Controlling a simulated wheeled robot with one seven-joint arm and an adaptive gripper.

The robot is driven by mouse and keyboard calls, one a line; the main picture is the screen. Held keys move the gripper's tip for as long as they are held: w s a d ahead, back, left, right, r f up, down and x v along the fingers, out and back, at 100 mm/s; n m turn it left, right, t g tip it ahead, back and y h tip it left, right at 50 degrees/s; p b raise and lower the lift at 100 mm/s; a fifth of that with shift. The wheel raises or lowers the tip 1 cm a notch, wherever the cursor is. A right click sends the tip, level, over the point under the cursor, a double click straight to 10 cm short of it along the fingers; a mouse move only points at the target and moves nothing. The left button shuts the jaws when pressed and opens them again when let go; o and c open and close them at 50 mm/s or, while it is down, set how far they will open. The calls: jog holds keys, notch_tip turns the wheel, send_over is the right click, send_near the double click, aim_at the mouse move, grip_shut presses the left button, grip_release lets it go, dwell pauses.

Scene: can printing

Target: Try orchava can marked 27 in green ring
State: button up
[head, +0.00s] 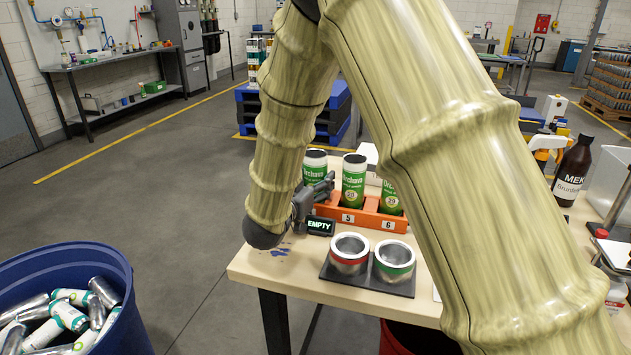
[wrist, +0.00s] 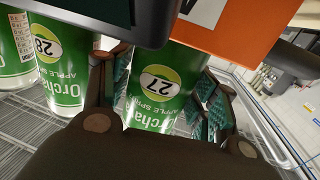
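The green Orchava can marked 27 (wrist: 160,88) is upside down in the wrist view, between the two fingers of my gripper (wrist: 162,98). The textured inner pads show on both sides of it, and the fingers look open around it. A can marked 28 (wrist: 48,55) stands beside it, left of the fingers. In the head view my gripper (head: 312,203) is at the left end of the orange rack, partly hidden by my arm. The green ring (head: 394,254) sits on a silver cup in a dark holder, right of the red ring (head: 349,253).
The orange rack (head: 366,213), with labels 5 and 6, holds green cans (head: 353,182). A small display reading EMPTY (head: 319,225) is in front of my gripper. A blue bin (head: 90,262) of cans stands left of the table. A MEK bottle (head: 572,172) stands at right.

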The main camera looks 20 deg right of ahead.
aim_at(315, 153)
jog(key=shift+c, duration=0.8)
notch_tip(315, 153, up, 10)
jog(key=shift+r+p, duration=2.85)
jog(key=shift+r, duration=0.7)
jog(key=shift+d+f, duration=0.1)
